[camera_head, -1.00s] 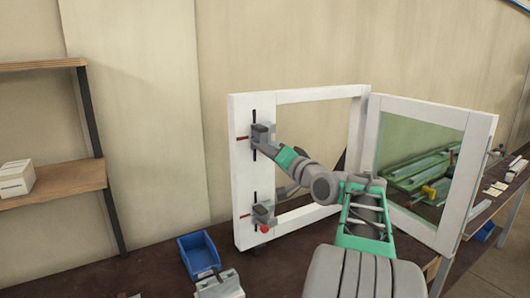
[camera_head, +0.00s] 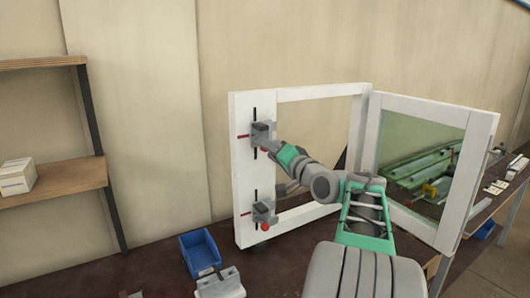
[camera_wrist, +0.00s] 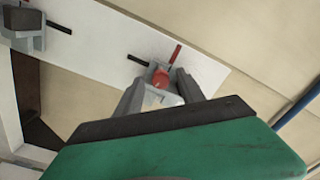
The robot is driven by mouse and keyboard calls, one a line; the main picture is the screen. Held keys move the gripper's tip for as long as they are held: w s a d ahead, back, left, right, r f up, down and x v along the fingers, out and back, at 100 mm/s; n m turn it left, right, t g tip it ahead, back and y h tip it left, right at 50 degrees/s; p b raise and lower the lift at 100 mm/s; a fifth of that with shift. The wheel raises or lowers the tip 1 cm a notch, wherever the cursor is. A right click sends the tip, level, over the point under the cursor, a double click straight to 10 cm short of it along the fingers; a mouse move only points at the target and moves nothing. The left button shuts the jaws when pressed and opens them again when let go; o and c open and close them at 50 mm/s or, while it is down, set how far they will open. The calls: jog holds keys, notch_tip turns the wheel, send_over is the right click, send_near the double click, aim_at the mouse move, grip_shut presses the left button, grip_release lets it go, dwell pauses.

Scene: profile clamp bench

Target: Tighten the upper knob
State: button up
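The upper clamp (camera_head: 262,130) sits on the left post of the white frame. Its red knob (camera_head: 264,149) shows just below the clamp body. In the wrist view the red knob (camera_wrist: 160,77) lies between the two fingertips of my gripper (camera_wrist: 162,82), with what looks like a small gap on each side. My gripper (camera_head: 270,147) is at the upper clamp in the head view, its fingers partly hidden. The lower clamp (camera_head: 263,211) with its own red knob (camera_head: 265,227) is on the same post, clear of my gripper.
The white frame (camera_head: 241,170) stands on the dark bench (camera_head: 150,270). A second, glazed frame (camera_head: 480,150) stands to its right. A blue bin (camera_head: 199,254) and a grey block (camera_head: 219,285) are at the front left. A wooden shelf (camera_head: 72,183) stands far left.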

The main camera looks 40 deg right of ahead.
jog(key=s+b, duration=0.2)
jog(key=s, duration=0.5)
jog(key=shift+s, duration=0.4)
jog(key=shift+a+f, duration=0.1)
